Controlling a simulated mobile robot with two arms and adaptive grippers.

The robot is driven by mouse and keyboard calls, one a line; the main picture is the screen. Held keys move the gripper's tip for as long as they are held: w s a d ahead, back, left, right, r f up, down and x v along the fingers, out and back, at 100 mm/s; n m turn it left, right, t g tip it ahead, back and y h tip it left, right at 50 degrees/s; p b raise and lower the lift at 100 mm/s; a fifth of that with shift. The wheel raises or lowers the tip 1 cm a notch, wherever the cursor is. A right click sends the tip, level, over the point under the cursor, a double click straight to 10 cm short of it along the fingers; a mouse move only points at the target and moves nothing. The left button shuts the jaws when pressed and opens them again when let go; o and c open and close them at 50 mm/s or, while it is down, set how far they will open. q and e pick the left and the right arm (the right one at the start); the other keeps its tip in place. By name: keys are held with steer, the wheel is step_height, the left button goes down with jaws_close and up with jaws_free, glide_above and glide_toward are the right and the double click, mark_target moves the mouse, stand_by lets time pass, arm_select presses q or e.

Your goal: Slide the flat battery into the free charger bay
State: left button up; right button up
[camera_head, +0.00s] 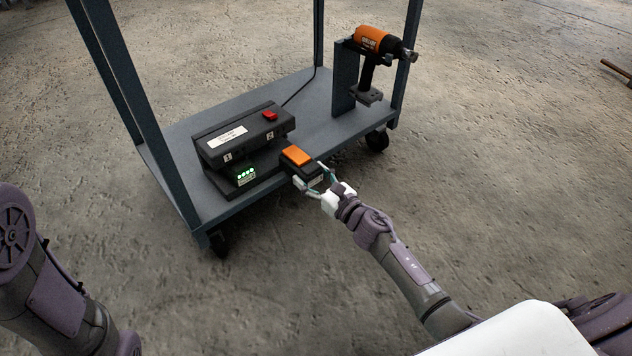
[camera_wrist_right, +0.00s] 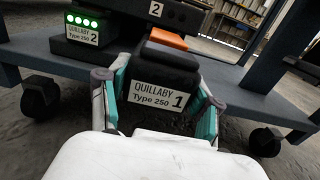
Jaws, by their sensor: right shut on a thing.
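The black charger (camera_head: 245,135) sits on the cart shelf, with bays marked 1 and 2. A battery labelled 2 (camera_head: 245,174) with green lights lit sits in bay 1; it also shows in the right wrist view (camera_wrist_right: 84,27). My right gripper (camera_head: 311,186) is shut on a black battery with an orange top (camera_head: 298,156), labelled "Type 250 1" in the right wrist view (camera_wrist_right: 158,95). The held battery is in front of bay 2, under the "2" mark. Bay 2 looks free, but its inside is hidden. I cannot tell whether the battery touches it. My left gripper is out of view.
The grey-blue cart (camera_head: 185,140) has upright posts at its corners and wheels below. An orange and black power tool (camera_head: 372,48) hangs on a stand at the shelf's right end. A red switch (camera_head: 269,115) is on the charger's top. Open concrete floor surrounds the cart.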

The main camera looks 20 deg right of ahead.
steer(key=shift+b+x, duration=1.95)
steer(key=shift+x, duration=2.05)
steer(key=shift+f, duration=0.1)
steer(key=shift+b+x, duration=1.2)
steer(key=shift+x, duration=0.7)
steer(key=o, duration=1.6)
steer(key=shift+f, duration=0.1)
